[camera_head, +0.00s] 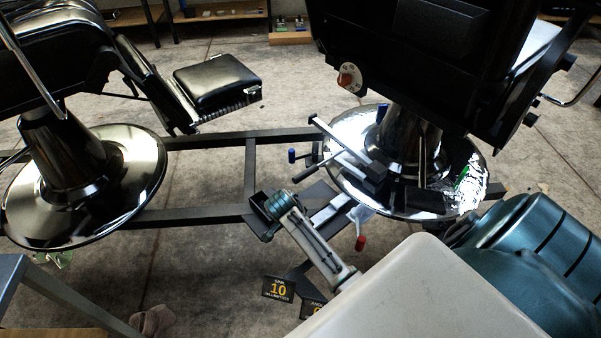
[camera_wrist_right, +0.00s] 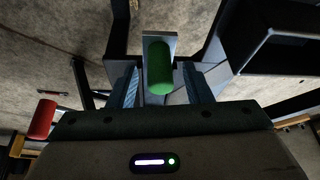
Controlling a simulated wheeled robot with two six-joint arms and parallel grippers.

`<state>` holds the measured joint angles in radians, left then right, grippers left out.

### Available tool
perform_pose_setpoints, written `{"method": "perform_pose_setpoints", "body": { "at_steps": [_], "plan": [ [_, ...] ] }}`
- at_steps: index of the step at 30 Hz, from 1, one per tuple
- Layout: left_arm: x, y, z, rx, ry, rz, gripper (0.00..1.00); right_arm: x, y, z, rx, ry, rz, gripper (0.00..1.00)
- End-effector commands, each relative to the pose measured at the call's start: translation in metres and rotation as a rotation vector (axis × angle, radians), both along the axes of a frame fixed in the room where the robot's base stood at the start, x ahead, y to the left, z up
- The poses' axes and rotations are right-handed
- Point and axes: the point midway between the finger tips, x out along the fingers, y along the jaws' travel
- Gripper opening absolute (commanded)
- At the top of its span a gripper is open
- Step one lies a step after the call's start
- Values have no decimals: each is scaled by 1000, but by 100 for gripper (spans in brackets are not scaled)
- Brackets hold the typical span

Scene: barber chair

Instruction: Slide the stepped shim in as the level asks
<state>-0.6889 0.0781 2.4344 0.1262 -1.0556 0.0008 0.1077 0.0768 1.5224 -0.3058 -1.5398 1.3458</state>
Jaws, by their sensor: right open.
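In the right wrist view my right gripper (camera_wrist_right: 160,88) is open. A green handle (camera_wrist_right: 159,62) lies between its two ribbed blue fingers, with a gap on each side. A pale grey plate (camera_wrist_right: 160,36) shows behind the handle; I cannot tell whether it is the stepped shim. In the head view a green piece (camera_head: 462,176) shows on the right chair base (camera_head: 345,128). A blue handle (camera_head: 291,156) and a red handle (camera_head: 360,243) stand near that base. The right gripper's fingers are hidden in the head view. I cannot make out a level's reading. My left gripper is not in view.
A second chair base (camera_head: 130,200) stands at left, with dark floor rails (camera_head: 205,217) between the bases. Number tags (camera_head: 278,289) sit below.

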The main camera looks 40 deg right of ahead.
Motion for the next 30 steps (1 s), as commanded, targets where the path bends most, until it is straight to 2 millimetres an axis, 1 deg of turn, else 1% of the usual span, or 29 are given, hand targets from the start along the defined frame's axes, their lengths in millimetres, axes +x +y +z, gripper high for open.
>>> {"method": "perform_pose_setpoints", "body": {
  "at_steps": [5,9,12,15,18,21,30],
  "plan": [
    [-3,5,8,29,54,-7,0,-2,11,29,2,-4,0,45],
    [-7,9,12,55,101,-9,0,-4,22,57,2,-3,0,45],
    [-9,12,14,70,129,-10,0,-6,30,73,3,-3,-1,45],
    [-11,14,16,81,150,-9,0,-7,34,85,1,-2,0,45],
    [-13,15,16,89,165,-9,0,-8,37,92,1,-1,-1,45],
    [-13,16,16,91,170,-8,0,-9,39,95,1,0,-1,45],
    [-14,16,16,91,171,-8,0,-9,39,95,0,0,0,45]
  ]
}}
